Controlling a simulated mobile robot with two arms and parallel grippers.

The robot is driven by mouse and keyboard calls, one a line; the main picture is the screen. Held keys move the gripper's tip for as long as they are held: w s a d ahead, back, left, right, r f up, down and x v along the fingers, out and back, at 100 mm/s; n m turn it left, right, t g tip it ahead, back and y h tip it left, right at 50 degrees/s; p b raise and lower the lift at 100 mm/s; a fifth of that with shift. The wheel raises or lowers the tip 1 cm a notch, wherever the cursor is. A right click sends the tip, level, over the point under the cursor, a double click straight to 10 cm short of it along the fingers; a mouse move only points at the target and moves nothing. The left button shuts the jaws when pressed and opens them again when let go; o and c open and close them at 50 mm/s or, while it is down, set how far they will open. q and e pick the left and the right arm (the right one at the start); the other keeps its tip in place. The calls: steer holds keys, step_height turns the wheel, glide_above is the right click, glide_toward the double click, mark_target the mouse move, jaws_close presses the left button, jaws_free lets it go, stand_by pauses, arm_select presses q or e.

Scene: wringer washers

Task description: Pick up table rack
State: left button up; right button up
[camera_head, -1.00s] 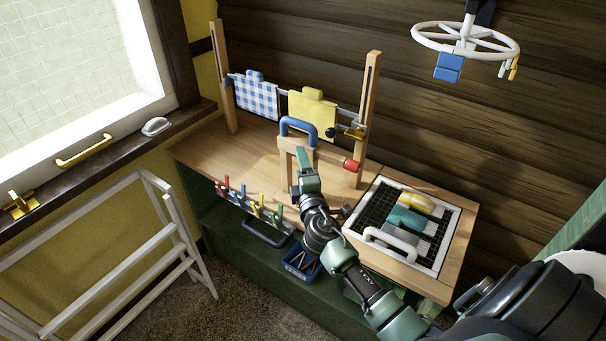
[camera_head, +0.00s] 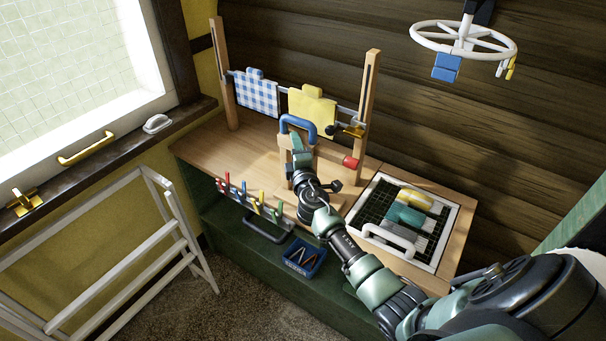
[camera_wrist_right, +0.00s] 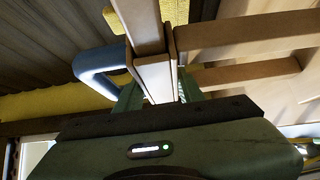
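A wooden stand with a blue handle (camera_head: 301,126) on top is on the wooden table (camera_head: 215,150). My right gripper (camera_head: 298,155) is at the front of this stand. In the right wrist view, its green fingers (camera_wrist_right: 158,95) are spread on either side of a pale upright bar (camera_wrist_right: 154,70); whether they touch it I cannot tell. The blue handle (camera_wrist_right: 97,70) is at left there. A two-post rack (camera_head: 369,95) holding a blue checked cloth and a yellow cloth stands behind. A white-framed rack (camera_head: 450,237) with folded cloths and a white handle lies at right. Which one is the table rack is unclear.
A peg strip (camera_head: 240,200) runs along the table's front edge. A blue bin (camera_head: 303,258) stands below on a green shelf. A white folding frame (camera_head: 165,235) is at left. A white round hanger (camera_head: 465,40) hangs upper right.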

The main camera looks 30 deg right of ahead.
jaws_close()
steer(key=shift+r, duration=0.1)
